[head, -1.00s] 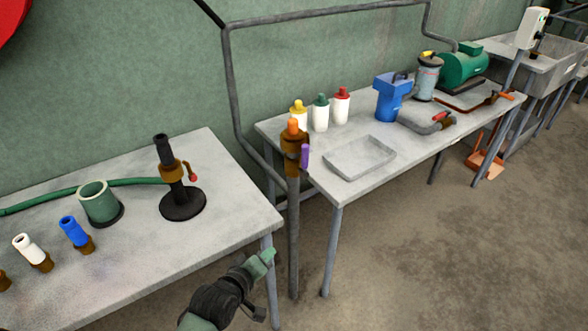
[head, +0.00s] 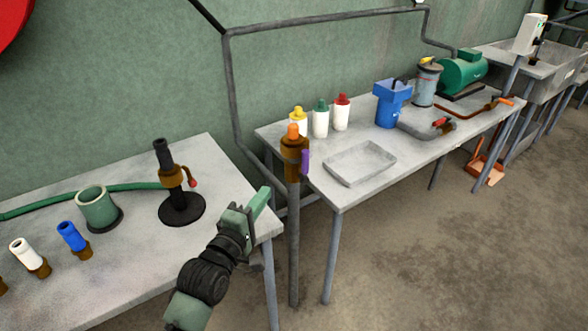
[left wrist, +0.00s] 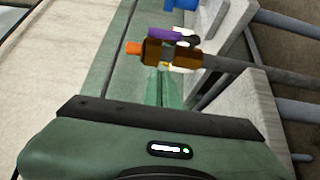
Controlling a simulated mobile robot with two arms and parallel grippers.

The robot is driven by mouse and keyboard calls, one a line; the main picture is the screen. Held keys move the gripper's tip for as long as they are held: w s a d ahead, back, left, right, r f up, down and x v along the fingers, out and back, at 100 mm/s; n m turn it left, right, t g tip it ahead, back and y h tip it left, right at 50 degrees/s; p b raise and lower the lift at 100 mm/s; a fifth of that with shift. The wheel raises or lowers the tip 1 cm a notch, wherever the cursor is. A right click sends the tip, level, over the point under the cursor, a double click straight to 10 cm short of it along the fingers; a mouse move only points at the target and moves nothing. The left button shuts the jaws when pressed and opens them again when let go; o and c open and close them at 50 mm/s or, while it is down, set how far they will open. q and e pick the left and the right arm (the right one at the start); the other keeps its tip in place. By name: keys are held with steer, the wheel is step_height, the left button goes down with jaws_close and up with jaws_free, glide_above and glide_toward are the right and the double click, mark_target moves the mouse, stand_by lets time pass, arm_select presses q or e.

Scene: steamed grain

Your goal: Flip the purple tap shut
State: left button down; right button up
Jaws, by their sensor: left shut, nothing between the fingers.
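The purple tap handle (head: 305,162) is on the right side of a brown valve body (head: 294,146) with an orange top, on an upright grey pipe between the two tables. The handle looks upright, along the pipe. In the left wrist view the purple handle (left wrist: 165,33) lies alongside the brown valve (left wrist: 170,53), ahead of the fingers. My left gripper (head: 264,197) is shut and empty, below and left of the valve in the head view, apart from it. It also shows in the left wrist view (left wrist: 165,75). My right gripper is not in view.
The left table (head: 140,262) holds a black stand (head: 181,208) with a red-tipped lever, a green cup (head: 98,209) and small nozzles. The right table (head: 345,204) holds a grey tray (head: 360,162), bottles and a blue container (head: 391,105). A bent pipe (head: 236,110) runs behind the valve.

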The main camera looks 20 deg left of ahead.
arm_select(q)
glide_toward(303, 166)
steer(key=w+a+r, duration=0.1)
steer(key=w+a, duration=0.3)
steer(key=w+d, duration=0.3)
steer(key=shift+d+p, duration=0.1)
steer(key=shift+p, duration=0.25)
